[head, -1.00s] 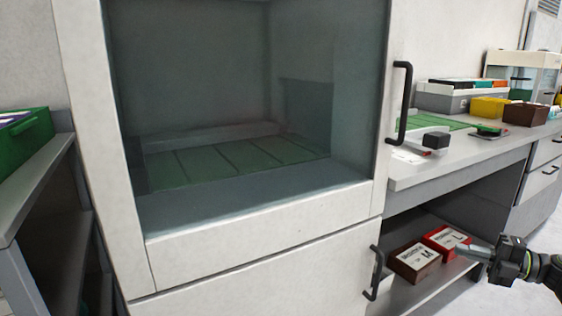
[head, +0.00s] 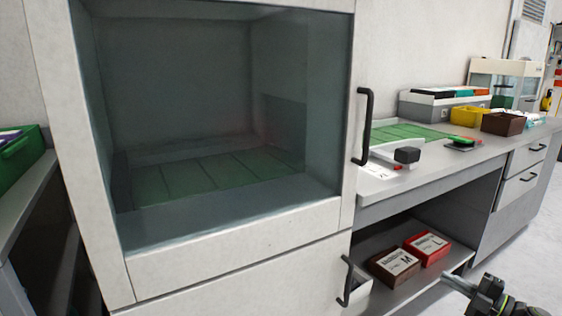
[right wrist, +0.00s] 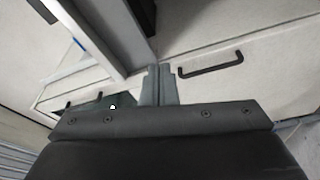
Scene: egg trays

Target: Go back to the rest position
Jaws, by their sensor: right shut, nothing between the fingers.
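My right gripper (head: 457,284) is at the lower right of the head view, in front of the open shelf under the counter. Its fingers are together and hold nothing. In the right wrist view the closed fingers (right wrist: 158,84) point toward white cabinet fronts with a dark handle (right wrist: 211,62) beside them. My left gripper is not in the head view.
A white cabinet with a glass front (head: 240,110) fills the left and middle, with black handles (head: 364,126) on its right. A brown box (head: 394,268) and a red box (head: 427,248) lie on the low shelf. Yellow (head: 468,117) and brown bins (head: 502,124) stand on the counter.

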